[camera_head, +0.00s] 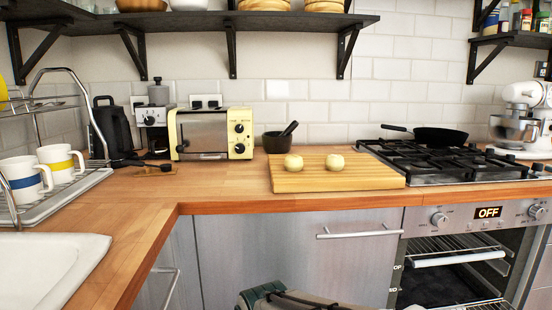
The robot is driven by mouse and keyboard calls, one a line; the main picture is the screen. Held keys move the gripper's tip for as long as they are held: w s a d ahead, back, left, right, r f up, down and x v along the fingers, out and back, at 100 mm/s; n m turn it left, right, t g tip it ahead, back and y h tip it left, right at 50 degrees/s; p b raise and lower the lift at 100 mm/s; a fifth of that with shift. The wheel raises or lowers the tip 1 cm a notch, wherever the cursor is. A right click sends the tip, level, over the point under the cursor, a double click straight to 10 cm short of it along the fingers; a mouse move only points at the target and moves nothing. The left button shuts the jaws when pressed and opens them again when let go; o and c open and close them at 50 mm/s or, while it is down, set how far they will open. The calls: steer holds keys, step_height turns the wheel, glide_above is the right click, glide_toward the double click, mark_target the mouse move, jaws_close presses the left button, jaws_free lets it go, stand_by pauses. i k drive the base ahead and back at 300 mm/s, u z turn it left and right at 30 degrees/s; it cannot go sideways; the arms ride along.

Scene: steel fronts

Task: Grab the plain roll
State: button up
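Two small round pale-yellow rolls sit apart on a wooden cutting board (370,179) on the counter. The left roll (293,162) is near the board's left side, and the right roll (335,162) is near its middle. They look much alike, and at this size I cannot tell which is the plain one. Part of my arm shows at the bottom edge, below the counter front and short of the board. My gripper's fingers do not show.
A black mortar with pestle (278,141) stands behind the board, and a yellow toaster oven (205,134) left of it. A gas hob (440,160) with a black pan (440,137) adjoins on the right. The oven below (460,270) is open.

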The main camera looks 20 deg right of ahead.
mark_target(292, 163)
steer(key=z, duration=0.65)
steer(key=i, duration=0.55)
steer(key=z, duration=0.45)
